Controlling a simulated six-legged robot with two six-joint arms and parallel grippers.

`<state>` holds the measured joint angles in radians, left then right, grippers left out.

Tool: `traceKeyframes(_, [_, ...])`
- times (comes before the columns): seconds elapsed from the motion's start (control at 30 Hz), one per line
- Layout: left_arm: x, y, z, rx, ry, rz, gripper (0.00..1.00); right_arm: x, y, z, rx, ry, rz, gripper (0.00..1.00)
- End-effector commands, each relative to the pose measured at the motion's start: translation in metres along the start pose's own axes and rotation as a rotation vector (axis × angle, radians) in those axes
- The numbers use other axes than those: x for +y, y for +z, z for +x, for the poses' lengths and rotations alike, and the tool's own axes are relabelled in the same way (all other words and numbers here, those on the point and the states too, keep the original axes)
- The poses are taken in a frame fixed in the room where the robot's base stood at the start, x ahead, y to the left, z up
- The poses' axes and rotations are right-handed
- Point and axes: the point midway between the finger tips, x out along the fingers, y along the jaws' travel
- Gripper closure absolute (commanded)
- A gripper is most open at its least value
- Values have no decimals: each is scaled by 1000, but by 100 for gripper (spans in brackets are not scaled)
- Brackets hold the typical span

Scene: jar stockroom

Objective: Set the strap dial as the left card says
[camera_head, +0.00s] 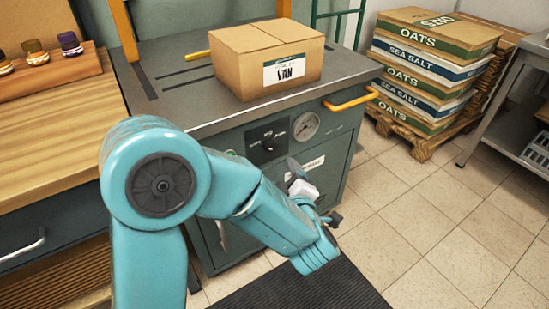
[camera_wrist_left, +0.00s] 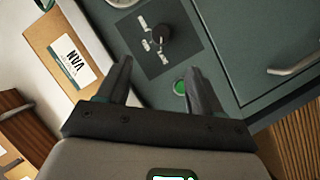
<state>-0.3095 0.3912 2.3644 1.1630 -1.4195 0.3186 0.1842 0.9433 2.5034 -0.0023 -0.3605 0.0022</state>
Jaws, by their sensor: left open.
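The strap dial is a black round knob (camera_head: 268,143) on a dark plate on the front of a grey-green machine (camera_head: 235,150). My left gripper (camera_head: 298,174) is in front of the machine, below and right of the dial; in the wrist view the gripper (camera_wrist_left: 157,76) is open and empty, apart from the dial. I cannot make out the left card. My right gripper is not in view.
A box marked VAN (camera_head: 265,62) sits on the machine top. A gauge (camera_head: 305,126) is right of the dial. A yellow handle (camera_head: 351,98) juts from the machine's corner. A green button (camera_wrist_left: 180,87) is near the dial. Stacked sacks (camera_head: 430,70) stand at right; tiled floor is open.

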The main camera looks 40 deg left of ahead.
Motion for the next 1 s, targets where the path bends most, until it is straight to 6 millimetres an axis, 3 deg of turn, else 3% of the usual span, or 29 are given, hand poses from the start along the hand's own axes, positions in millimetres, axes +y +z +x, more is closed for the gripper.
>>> traceKeyframes(0.3, [-6,-1,77,3,-3,1,34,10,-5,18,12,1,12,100])
traceKeyframes(0.5, [-4,0,116,0,-1,2,34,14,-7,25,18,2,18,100])
traceKeyframes(0.7, [-2,1,135,-1,0,3,34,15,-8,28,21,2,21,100])
traceKeyframes(1.0, [0,2,139,-3,0,4,34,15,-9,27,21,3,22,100])
